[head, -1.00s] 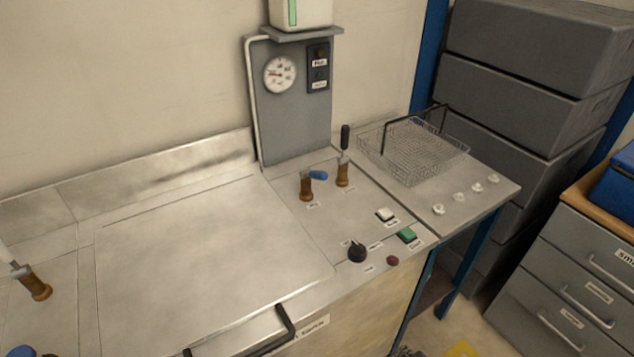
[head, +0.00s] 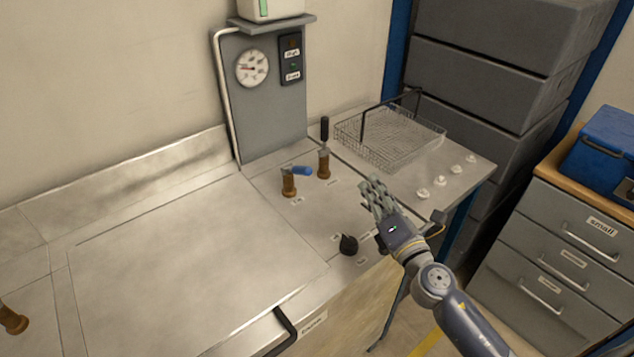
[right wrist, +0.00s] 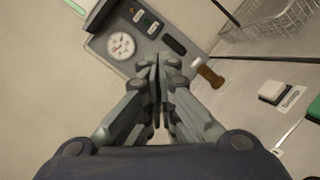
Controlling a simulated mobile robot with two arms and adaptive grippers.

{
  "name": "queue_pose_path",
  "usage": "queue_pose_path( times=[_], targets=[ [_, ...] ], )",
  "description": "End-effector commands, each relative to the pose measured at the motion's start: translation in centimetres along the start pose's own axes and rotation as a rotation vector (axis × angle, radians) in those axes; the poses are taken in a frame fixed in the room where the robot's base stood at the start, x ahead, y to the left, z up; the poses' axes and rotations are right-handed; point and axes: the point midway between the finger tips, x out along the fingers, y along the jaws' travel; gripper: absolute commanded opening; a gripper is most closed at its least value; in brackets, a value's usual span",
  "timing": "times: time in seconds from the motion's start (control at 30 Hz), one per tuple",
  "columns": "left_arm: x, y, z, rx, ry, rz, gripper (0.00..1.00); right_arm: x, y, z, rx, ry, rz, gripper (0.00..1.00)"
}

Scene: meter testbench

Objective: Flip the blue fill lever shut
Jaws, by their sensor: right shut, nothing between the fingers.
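The blue fill lever (head: 301,171) sits on top of a brass valve (head: 288,186) on the steel bench. It lies about level and points right. A second brass valve (head: 323,166) behind it has an upright black lever (head: 324,130). My right gripper (head: 370,184) is shut and empty, above the bench to the right of the blue lever and apart from it. In the right wrist view, my closed fingers (right wrist: 157,72) show in front of the gauge panel. A brass valve (right wrist: 209,73) shows to their right there; I cannot tell which one. My left gripper is out of view.
A wire basket (head: 390,139) stands at the back right, near several white knobs (head: 440,180). A black knob (head: 348,244) is at the bench front. The gauge panel (head: 262,110) rises behind the valves. The flat lid (head: 180,265) to the left is clear.

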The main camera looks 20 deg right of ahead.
Motion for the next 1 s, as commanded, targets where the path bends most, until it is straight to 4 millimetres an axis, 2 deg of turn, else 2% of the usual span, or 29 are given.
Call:
queue_pose_path(
  times=[0.1,0.17,0.3,0.43,0.63,1.0],
  targets=[
    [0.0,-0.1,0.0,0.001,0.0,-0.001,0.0,1.4,1.2,-1.2,-0.333,0.116,0.124,0.0],
    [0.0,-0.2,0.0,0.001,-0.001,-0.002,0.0,1.9,1.1,-2.2,-0.501,0.181,0.178,0.0],
    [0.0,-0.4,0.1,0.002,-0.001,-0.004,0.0,2.3,-0.5,-4.2,-0.846,0.334,0.269,0.0],
    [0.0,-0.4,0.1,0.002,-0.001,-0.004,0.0,2.3,-2.7,-5.1,-1.077,0.452,0.315,0.0],
    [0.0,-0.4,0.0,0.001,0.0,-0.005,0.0,2.0,-5.0,-5.5,-1.241,0.552,0.341,0.0],
    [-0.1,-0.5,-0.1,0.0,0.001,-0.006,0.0,1.9,-5.2,-5.5,-1.256,0.563,0.343,0.0]
  ],
)
